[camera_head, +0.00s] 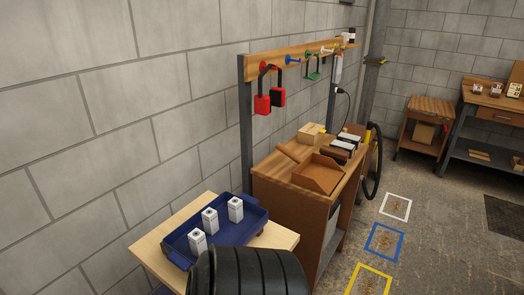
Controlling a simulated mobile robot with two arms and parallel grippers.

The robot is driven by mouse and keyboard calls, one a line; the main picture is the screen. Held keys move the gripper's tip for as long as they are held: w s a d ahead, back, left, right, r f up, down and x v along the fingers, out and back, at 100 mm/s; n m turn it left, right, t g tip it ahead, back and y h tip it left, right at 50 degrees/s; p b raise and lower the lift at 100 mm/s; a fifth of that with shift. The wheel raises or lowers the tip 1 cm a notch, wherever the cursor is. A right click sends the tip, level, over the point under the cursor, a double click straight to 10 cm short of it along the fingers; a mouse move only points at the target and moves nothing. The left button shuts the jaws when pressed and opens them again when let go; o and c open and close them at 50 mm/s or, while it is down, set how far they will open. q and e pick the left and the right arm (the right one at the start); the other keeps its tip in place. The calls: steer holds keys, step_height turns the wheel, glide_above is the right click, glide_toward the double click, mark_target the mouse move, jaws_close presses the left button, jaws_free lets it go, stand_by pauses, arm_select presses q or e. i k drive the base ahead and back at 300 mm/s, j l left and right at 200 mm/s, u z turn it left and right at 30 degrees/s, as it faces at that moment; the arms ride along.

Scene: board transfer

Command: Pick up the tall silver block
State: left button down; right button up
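Three whitish-silver blocks stand upright in a blue tray on a light wooden table. The near block (197,242) is at the left, the middle block (210,221) is behind it, and the far block (235,209) is to the right. All three look tall and close in size; I cannot tell which is the tall silver one. The blue tray (254,217) has a raised rim and reaches close to the table edges. Neither of my grippers shows in this view.
The light wooden table (150,251) stands against a grey block wall. Beyond it, a brown workbench (284,203) holds an open wooden box (318,178) and other items. Floor on the right is open, with coloured marked squares.

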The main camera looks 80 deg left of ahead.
mark_target(210, 216)
steer(key=i+l+u, duration=0.1)
steer(key=i+u, duration=0.25)
steer(key=i+l+u, duration=0.15)
steer(key=i+u, duration=0.3)
steer(key=u, duration=0.35)
steer(key=i+u, duration=0.1)
steer(key=u, duration=0.3)
steer(key=i+l+u, duration=0.1)
steer(key=u, duration=0.35)
steer(key=i+u, duration=0.1)
steer(key=u, duration=0.3)
steer(key=l+u, duration=0.2)
steer(key=u, duration=0.25)
steer(key=i, duration=0.05)
